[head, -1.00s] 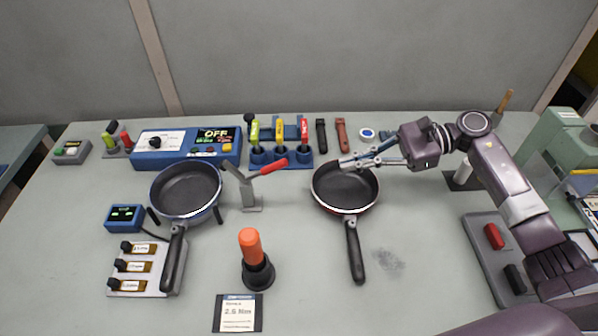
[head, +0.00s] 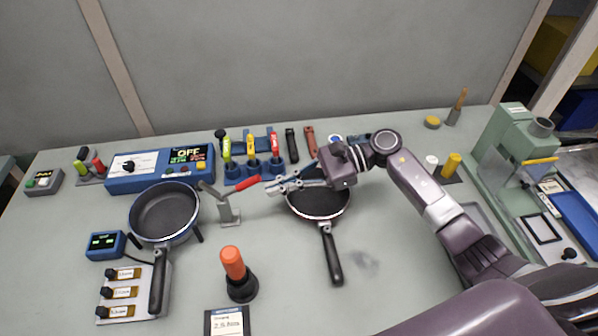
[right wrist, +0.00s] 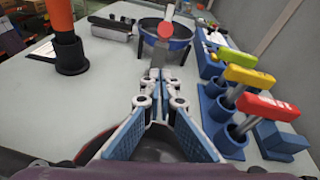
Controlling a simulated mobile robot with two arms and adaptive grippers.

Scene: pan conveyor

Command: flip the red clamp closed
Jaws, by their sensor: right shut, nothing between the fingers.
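The clamp is a small grey upright stand (head: 229,211) with a red handle (head: 247,185), left of the middle of the table. Its handle sticks out to the right, tilted slightly up. My right gripper (head: 270,188) is shut and empty over the right pan, its tips pointing left, just right of the handle's end. In the right wrist view the shut fingertips (right wrist: 161,75) point at the red handle end (right wrist: 167,32), which appears a little beyond them. The exact gap is hard to tell. My left gripper is not in view.
One pan (head: 165,212) stands left of the clamp; another pan (head: 322,206) lies under my right gripper. An orange-handled tool (head: 234,264) stands in front of the clamp. Coloured-handled tools sit in a blue rack (head: 256,173) behind. Table space right of the right pan is free.

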